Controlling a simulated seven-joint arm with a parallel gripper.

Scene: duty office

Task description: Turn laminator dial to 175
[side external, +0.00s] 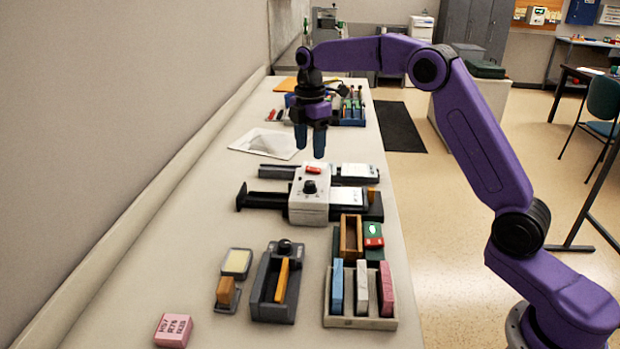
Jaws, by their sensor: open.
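The laminator (308,212) is a small white box on the table with a black dial (310,187) on its near upper part. A red piece (314,170) sits on its top, behind the dial. The numbers on the dial are too small to read. My gripper (310,150) points down with its two dark fingers apart and empty. It hangs in the air above and, in this view, behind the dial, not touching it. Its exact height cannot be told.
A tray with blue, white and pink blocks (361,323), a dark holder with an orange stick (272,300) and a pink block (173,330) stand nearer the camera. A clear bag (268,143) lies behind the laminator, with a blue organizer (352,118) farther back. The wall bounds the table's left.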

